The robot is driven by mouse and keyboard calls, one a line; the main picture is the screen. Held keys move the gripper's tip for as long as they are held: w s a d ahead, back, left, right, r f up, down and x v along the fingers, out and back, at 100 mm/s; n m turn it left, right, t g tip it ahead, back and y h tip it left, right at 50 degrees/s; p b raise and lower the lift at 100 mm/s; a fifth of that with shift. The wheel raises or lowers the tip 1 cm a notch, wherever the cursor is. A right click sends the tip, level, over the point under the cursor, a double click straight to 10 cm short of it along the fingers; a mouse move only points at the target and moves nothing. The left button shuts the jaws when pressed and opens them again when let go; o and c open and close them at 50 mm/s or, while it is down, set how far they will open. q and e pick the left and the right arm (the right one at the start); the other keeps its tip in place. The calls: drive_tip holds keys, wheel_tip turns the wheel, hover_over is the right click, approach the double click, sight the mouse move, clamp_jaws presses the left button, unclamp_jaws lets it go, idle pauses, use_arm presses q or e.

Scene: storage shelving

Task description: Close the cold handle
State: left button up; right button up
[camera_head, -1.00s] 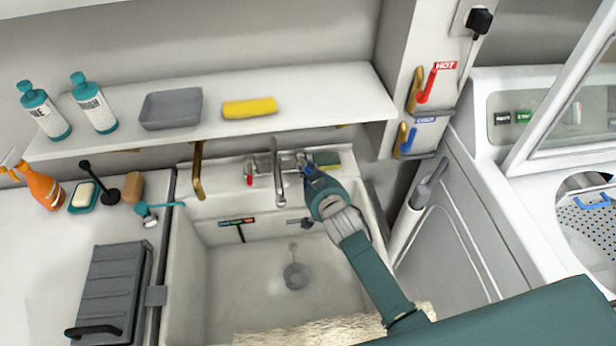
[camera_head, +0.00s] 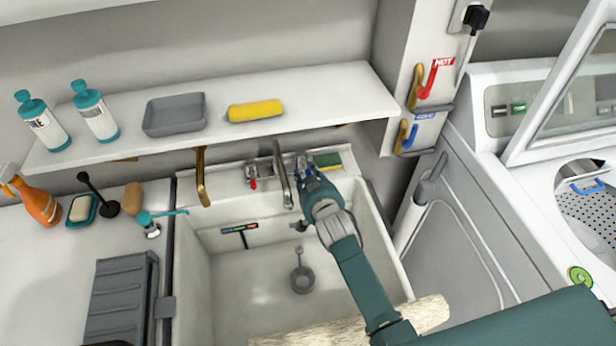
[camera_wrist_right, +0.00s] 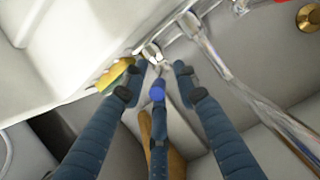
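The sink faucet (camera_head: 283,180) stands at the back of the white sink (camera_head: 240,285), with a red handle (camera_head: 253,184) on its left. My right gripper (camera_head: 304,164) is at the faucet's right side and hides most of the handle there. A separate blue lever (camera_head: 412,136) sits under a blue label on the wall panel. My left gripper is out of view.
A green-yellow sponge (camera_head: 328,160) lies close right of the gripper, also visible in the right wrist view (camera_wrist_right: 116,74). The shelf (camera_head: 330,95) overhangs just behind the faucet. A brass hook (camera_head: 201,178) hangs left. The sink basin is open below.

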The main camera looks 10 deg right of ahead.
drive_tip(key=shift+s+r, duration=0.1)
drive_tip(key=shift+s, duration=0.1)
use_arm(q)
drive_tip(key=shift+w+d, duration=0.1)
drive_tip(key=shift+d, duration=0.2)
use_arm(e)
drive_tip(key=v, duration=1.1)
drive_tip(key=shift+s, duration=0.25)
drive_tip(key=shift+r, duration=0.1)
